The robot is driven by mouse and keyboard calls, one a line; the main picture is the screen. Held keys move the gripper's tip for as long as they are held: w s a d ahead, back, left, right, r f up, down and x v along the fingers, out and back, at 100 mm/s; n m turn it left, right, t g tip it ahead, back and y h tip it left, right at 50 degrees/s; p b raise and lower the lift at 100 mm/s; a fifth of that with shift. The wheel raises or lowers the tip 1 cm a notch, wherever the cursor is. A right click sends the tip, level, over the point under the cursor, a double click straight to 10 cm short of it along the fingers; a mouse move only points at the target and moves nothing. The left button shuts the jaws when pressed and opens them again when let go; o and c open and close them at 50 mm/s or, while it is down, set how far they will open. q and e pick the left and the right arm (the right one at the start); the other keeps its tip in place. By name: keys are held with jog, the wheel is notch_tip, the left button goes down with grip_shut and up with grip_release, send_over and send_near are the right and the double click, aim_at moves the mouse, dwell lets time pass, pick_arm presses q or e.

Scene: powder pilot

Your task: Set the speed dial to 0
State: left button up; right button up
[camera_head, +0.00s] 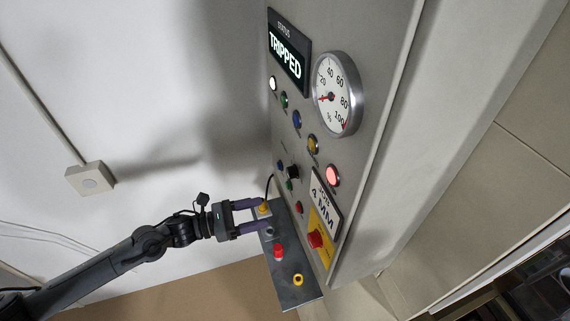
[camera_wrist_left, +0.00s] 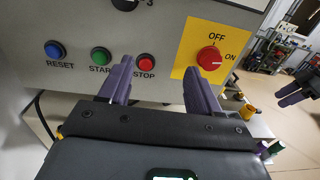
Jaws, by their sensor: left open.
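A black knob (camera_head: 293,172), which looks like the speed dial, sits low on the grey panel. In the left wrist view its lower part (camera_wrist_left: 125,4) shows at the top edge with a "3" beside it; its pointer is cut off. My left gripper (camera_head: 263,213) is open and empty, below the knob in front of the panel. In the left wrist view its purple fingers (camera_wrist_left: 157,70) point at the panel between the stop button and the red switch, apart from the knob. Purple fingers at the right edge (camera_wrist_left: 295,94) seem to be my right gripper; their opening is unclear.
The panel has a status display reading TRIPPED (camera_head: 286,56), a gauge (camera_head: 335,94) and several lamps. Reset (camera_wrist_left: 55,49), start (camera_wrist_left: 101,56) and stop (camera_wrist_left: 146,62) buttons and a red OFF/ON switch (camera_wrist_left: 210,58) lie near my fingers. A grey shelf (camera_head: 290,263) with small parts juts out below.

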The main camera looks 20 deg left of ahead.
aim_at(287, 173)
pick_arm(q)
jog(key=w+a+r+m+b, duration=0.2)
jog(key=w+a+r, duration=0.2)
jog(key=r, duration=0.1)
jog(key=shift+t, duration=0.3)
jog(key=p+x, duration=0.1)
jog(key=x, duration=0.2)
jog(key=p+x, duration=0.1)
jog(key=x, duration=0.2)
jog(key=p+x, duration=0.1)
jog(key=x, duration=0.2)
jog(key=shift+w+r, duration=0.15)
jog(key=shift+r, duration=0.2)
jog(key=shift+x, duration=0.75)
jog(key=shift+f, duration=0.15)
pick_arm(e)
jog(key=shift+s+d+f, duration=0.1)
jog(key=shift+s+d, duration=0.25)
jog(key=shift+s, duration=0.05)
pick_arm(q)
jog(key=c, duration=1)
pick_arm(e)
jog(key=shift+d+f, duration=0.1)
